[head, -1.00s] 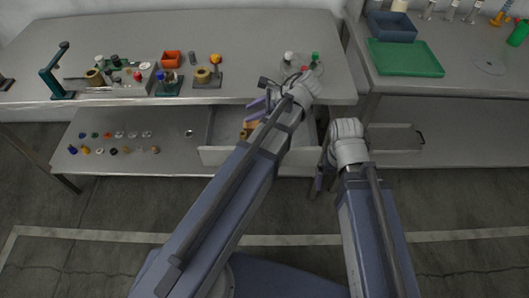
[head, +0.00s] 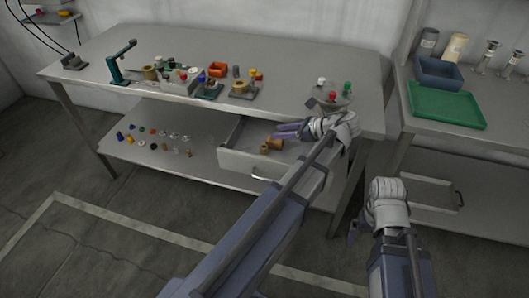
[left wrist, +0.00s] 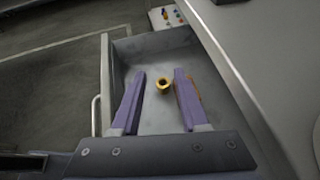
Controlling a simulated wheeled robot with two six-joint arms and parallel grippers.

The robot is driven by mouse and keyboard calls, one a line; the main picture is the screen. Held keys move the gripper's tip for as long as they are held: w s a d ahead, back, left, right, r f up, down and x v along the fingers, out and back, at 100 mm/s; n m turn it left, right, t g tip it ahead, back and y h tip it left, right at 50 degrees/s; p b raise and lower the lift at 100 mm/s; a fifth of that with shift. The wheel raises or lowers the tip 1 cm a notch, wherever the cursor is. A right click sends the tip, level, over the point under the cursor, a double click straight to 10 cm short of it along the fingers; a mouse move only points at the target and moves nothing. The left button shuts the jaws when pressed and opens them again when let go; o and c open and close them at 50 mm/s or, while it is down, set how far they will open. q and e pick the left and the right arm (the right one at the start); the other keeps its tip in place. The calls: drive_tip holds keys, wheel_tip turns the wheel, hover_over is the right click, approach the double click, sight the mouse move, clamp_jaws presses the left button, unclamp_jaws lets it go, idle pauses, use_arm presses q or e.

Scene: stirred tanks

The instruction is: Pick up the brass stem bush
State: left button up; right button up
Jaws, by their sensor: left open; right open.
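The brass stem bush (head: 265,149), a small yellow ring-like piece with a dark bore, lies in the open drawer (head: 262,167) under the workbench. In the left wrist view the bush (left wrist: 163,86) shows between the two purple fingers of my left gripper (left wrist: 158,84), with gaps on both sides. My left gripper (head: 279,131) is open and empty over the drawer in the head view. An orange-brown piece (head: 277,142) lies beside the bush; in the left wrist view it is mostly hidden behind the right finger. My right gripper (head: 354,231) is open, away from the drawer, low at right.
The workbench top (head: 300,60) overhangs the drawer's back and carries a teal stand (head: 118,65), an orange bin (head: 217,69) and small parts. Several small parts lie on the lower shelf (head: 110,150). A green tray (head: 447,105) sits on the right-hand bench.

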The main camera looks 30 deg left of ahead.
use_arm(q)
drive_tip(key=b, duration=0.6)
approach(262, 147)
drive_tip(key=shift+w+a+f, duration=0.2)
drive_tip(key=shift+a+f, duration=0.25)
drive_tip(key=shift+w+a+f, duration=0.15)
drive_tip(key=shift+a+f, duration=0.25)
drive_tip(key=shift+a, duration=0.05)
drive_tip(key=shift+b+x, duration=0.55)
drive_tip(key=shift+x, duration=0.5)
drive_tip(key=shift+s+a, duration=0.1)
drive_tip(key=shift+a, duration=0.05)
drive_tip(key=shift+a+f, duration=0.25)
drive_tip(key=b+x, duration=0.2)
drive_tip(key=x, duration=0.2)
drive_tip(key=shift+a+f, duration=0.15)
drive_tip(key=shift+a, duration=0.2)
drive_tip(key=shift+d, duration=0.1)
clamp_jaws()
